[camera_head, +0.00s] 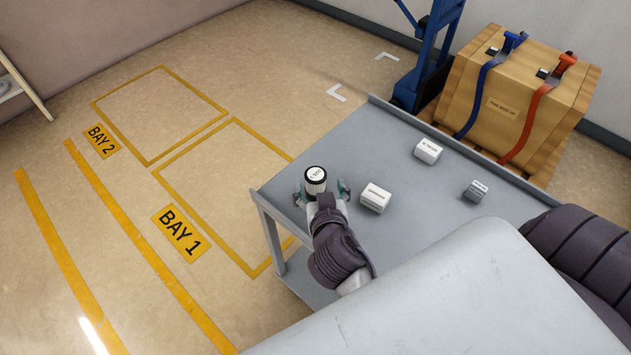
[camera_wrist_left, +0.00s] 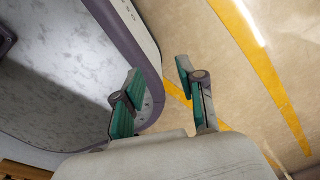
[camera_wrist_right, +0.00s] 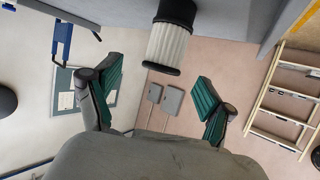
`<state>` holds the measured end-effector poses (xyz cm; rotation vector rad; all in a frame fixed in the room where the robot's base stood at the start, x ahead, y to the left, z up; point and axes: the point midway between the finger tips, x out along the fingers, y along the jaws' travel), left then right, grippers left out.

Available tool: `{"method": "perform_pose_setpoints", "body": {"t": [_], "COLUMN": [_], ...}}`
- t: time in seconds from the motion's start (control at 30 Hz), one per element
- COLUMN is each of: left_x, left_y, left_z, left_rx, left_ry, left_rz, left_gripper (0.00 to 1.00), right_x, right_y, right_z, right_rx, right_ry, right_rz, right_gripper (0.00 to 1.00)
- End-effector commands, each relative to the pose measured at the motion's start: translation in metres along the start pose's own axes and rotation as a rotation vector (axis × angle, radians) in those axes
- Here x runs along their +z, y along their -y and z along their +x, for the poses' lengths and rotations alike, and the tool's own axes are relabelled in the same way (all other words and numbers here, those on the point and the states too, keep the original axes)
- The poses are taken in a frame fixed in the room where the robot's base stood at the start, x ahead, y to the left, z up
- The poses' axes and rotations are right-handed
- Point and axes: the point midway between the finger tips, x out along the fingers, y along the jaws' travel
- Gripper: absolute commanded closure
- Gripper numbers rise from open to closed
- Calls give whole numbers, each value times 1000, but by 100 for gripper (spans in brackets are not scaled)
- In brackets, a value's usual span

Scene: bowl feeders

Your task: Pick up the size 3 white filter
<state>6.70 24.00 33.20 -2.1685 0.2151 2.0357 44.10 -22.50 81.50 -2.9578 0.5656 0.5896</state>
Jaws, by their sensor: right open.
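A white pleated filter (camera_head: 316,180) with black end caps and a white top label stands on the grey table near its left corner. The label is too small to read. My right gripper (camera_head: 323,193) is open, its green fingers on either side of the filter in the head view. In the right wrist view the filter (camera_wrist_right: 170,35) lies just beyond the tips of my right gripper (camera_wrist_right: 158,80), with nothing between the pads. My left gripper (camera_wrist_left: 158,82) is open and empty in the left wrist view; the head view does not show it.
On the grey table (camera_head: 400,235) are a white box (camera_head: 376,197) right beside my right gripper, another white box (camera_head: 428,150) and a grey box (camera_head: 475,190). A strapped crate (camera_head: 520,95) stands behind. Marked floor bays lie to the left.

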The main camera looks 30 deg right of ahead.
Motion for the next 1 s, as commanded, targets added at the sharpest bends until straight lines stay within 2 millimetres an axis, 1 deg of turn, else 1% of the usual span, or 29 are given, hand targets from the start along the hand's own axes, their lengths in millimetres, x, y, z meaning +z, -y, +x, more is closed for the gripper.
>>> {"method": "perform_pose_setpoints", "body": {"t": [0.03, 0.1, 0.17, 0.23, 0.33, 0.43, 0.53, 0.73, 0.97, 1.0], "left_x": [-9, -20, -28, -33, -32, -27, -22, -17, -17, -17], "left_y": [1, 3, 3, 3, 1, -1, -3, -4, -4, -4], "left_z": [0, -1, -3, -5, -7, -7, -7, -7, -7, -7], "left_rx": [-1, -3, -4, -3, -1, 2, 4, 5, 5, 5], "left_ry": [-13, -30, -43, -50, -48, -41, -33, -24, -24, -24], "left_rz": [0, 0, 0, 0, 0, 0, 1, 1, 1, 1], "left_gripper": [60, 60, 60, 60, 60, 60, 60, 60, 60, 60], "right_x": [-1, 0, 0, 0, 1, 2, 3, 4, 4, 4], "right_y": [0, 0, 1, 2, 4, 4, 4, 4, 4, 4], "right_z": [3, 7, 14, 24, 40, 51, 55, 55, 55, 55], "right_rx": [0, 1, 1, 1, 0, 0, 0, 0, 0, 0], "right_ry": [-2, -1, -2, -2, -2, -1, 0, 1, 1, 1], "right_rz": [0, 0, -2, -3, -3, -1, 0, 1, 0, 0], "right_gripper": [18, 18, 18, 18, 18, 18, 18, 18, 56, 63]}}
